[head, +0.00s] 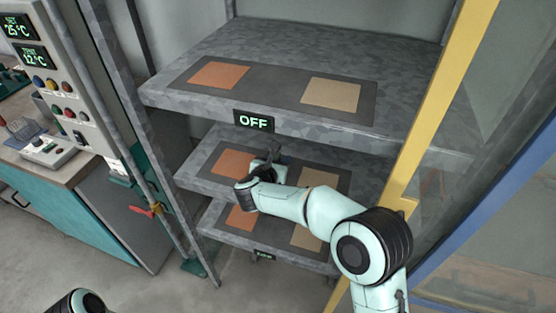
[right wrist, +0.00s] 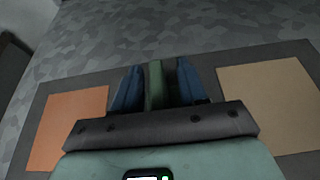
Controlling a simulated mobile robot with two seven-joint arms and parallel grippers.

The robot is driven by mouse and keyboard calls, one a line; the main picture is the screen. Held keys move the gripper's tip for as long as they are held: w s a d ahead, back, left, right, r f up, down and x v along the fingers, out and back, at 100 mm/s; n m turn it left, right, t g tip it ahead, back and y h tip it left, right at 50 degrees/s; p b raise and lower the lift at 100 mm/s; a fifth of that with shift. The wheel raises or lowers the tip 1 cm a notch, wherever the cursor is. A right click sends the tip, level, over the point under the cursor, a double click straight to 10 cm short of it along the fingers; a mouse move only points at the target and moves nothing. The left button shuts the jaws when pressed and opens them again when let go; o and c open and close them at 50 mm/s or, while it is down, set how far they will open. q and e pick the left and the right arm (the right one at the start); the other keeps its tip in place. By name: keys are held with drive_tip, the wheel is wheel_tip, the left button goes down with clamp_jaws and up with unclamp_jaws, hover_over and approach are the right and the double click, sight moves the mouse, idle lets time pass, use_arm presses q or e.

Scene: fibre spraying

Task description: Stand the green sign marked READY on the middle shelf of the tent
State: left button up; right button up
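The green sign (right wrist: 155,82) shows edge-on between the blue fingers of my right gripper (right wrist: 158,92) in the right wrist view; its marking cannot be read. The fingers are closed on it. In the head view my right gripper (head: 266,164) is over the middle shelf (head: 196,180) of the tent, reaching in from the front, and the arm hides part of that shelf. In the wrist view the sign is above the dark mat between the orange and tan squares; whether it touches the mat I cannot tell. My left gripper is out of view.
The middle shelf has an orange square (right wrist: 68,125) and a tan square (right wrist: 270,98) on a dark mat. The top shelf (head: 330,35) overhangs it, with an OFF label (head: 254,121) on its edge. A yellow post (head: 430,110) stands right; a control panel (head: 60,70) stands left.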

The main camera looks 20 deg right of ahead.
drive_tip(key=shift+r, duration=0.25)
drive_tip(key=b+v, duration=0.1)
drive_tip(key=v, duration=1.1)
drive_tip(key=shift+f, duration=0.1)
